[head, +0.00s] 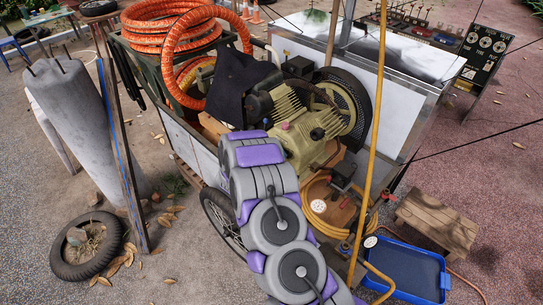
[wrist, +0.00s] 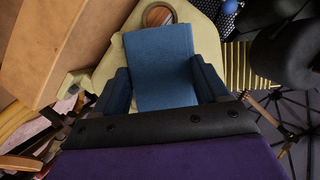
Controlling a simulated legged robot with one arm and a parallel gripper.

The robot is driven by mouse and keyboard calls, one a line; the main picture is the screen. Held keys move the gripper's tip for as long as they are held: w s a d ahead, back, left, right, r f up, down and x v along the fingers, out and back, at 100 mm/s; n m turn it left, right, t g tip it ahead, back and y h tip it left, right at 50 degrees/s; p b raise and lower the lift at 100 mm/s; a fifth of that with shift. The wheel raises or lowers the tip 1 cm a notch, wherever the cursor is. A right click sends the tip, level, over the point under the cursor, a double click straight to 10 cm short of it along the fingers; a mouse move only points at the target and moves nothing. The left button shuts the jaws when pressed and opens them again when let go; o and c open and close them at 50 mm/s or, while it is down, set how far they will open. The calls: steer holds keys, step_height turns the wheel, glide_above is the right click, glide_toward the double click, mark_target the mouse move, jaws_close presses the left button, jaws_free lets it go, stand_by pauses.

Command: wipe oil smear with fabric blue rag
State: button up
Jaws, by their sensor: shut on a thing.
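The blue rag (wrist: 164,62) shows as a flat blue panel in the middle of the wrist view, with darker blue parts on both sides. My gripper (wrist: 162,86) is shut on it, and the rag lies in front of the cream compressor body (wrist: 95,68). I cannot tell whether the rag touches that body. In the head view my arm hides the gripper and rag, beside the compressor (head: 312,125). I cannot make out an oil smear in either view; the rag covers part of the surface.
A dark sheet-like piece (head: 238,85) stands behind the compressor. The mesh-guarded wheel (head: 345,105) is to the right, orange hose coils (head: 170,25) are at the back left. A yellow pole (head: 376,115) rises to the right. A blue tray (head: 440,277) and wooden stool (head: 440,220) stand at lower right.

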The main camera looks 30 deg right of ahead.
mark_target(293, 158)
steer(key=shift+w+d, duration=0.25)
steer(key=shift+d, duration=0.45)
steer(key=shift+s, duration=0.1)
steer(key=shift+s+d+b, duration=0.3)
steer(key=shift+s, duration=0.6)
steer(key=shift+s+d+b, duration=0.25)
steer(key=shift+s+b, duration=0.05)
steer(key=shift+s, duration=0.55)
steer(key=shift+s+d+b, duration=0.25)
steer(key=shift+s+d, duration=0.2)
steer(key=shift+s, duration=0.4)
steer(key=shift+s+d+b, duration=0.25)
steer(key=shift+s+d, duration=0.15)
steer(key=shift+s, duration=0.45)
steer(key=shift+w, duration=0.15)
